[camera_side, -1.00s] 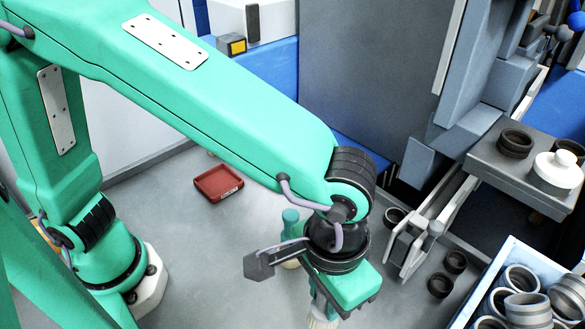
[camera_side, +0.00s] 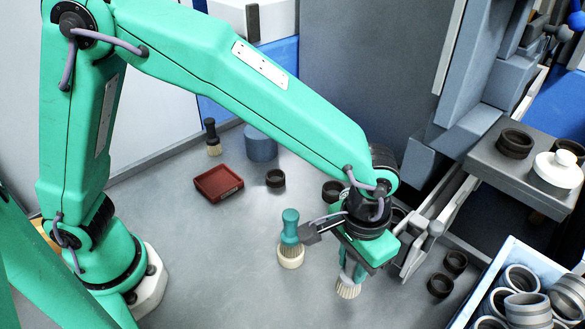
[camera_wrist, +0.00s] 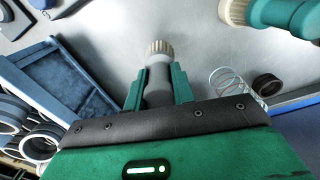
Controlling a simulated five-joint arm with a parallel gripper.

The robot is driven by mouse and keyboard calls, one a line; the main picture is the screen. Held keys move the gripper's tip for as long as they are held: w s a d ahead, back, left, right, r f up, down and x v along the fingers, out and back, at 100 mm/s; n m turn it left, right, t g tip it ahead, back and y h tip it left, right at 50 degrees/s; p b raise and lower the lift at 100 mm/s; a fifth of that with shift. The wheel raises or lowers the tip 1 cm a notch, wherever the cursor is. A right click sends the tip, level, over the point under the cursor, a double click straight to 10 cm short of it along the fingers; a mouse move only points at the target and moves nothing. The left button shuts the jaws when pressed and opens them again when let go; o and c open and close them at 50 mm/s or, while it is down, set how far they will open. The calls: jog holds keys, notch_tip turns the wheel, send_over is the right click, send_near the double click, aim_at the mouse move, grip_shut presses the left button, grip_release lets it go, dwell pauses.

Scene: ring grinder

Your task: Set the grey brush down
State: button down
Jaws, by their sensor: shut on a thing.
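The grey brush shows in the wrist view (camera_wrist: 158,82) with its pale bristles pointing away from my gripper (camera_wrist: 160,90). The two green fingers are shut around its grey handle. In the side view my gripper (camera_side: 354,268) points down and the brush's bristles (camera_side: 348,290) hang below it. I cannot tell whether the bristles touch the grey surface.
A red tray (camera_side: 207,192), a blue cylinder (camera_side: 261,146) and a dark brush (camera_side: 212,135) are at the back left. Dark rings (camera_side: 455,262) lie to the right. A blue-white crate (camera_side: 476,296) holds several grey rings. The surface left of the teal brush is clear.

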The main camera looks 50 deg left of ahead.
aim_at(353, 272)
jog(key=shift+w+a+f, duration=0.15)
jog(key=shift+w+f, duration=0.2)
jog(key=shift+w, duration=0.25)
jog(key=shift+f, duration=2)
jog(key=shift+f, duration=0.15)
jog(key=c, duration=1.2)
grip_release()
notch_tip(353, 272, up, 12)
jog(key=shift+r, duration=0.2)
jog(key=shift+a, duration=0.1)
